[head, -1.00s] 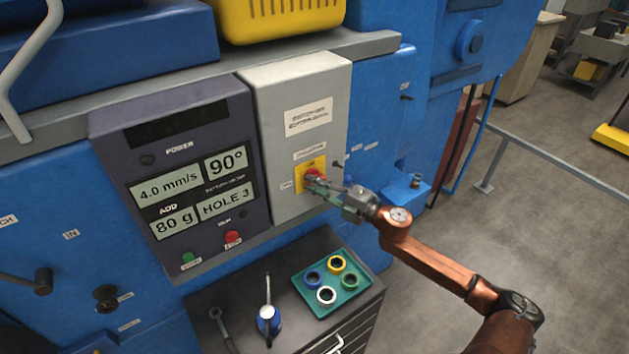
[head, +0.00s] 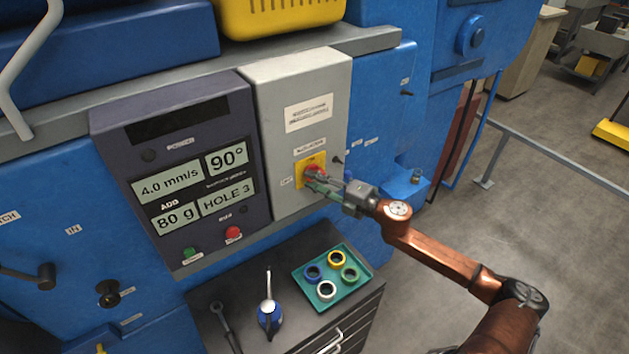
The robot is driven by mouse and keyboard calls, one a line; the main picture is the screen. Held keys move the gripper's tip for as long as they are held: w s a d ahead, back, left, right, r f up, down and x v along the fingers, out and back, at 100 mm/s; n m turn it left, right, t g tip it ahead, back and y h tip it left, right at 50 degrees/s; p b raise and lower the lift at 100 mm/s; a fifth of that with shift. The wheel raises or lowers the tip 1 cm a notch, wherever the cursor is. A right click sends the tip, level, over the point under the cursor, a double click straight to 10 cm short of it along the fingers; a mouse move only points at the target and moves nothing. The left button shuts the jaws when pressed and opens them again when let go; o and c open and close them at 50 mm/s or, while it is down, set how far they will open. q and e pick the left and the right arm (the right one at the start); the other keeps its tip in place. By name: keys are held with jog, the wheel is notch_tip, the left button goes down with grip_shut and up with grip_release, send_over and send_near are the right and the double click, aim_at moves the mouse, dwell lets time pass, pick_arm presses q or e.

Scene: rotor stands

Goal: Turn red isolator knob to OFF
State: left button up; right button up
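The red isolator knob (head: 313,169) sits on a yellow plate (head: 301,180) low on the front of the grey switch box (head: 270,130). My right gripper (head: 314,181) reaches in from the right, with its fingertips at the lower right of the knob. The two fingers show a little apart, and they cover part of the knob and plate. I cannot tell whether they touch or hold the knob. The knob's pointing direction and the small labels are too small to read. My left gripper is not in view.
A dark display panel (head: 178,150) adjoins the box on the left, with a green and a red button below. A grey rail (head: 560,153) runs at right.

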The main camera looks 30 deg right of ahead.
jog(key=shift+o, duration=0.7)
jog(key=v, duration=1.2)
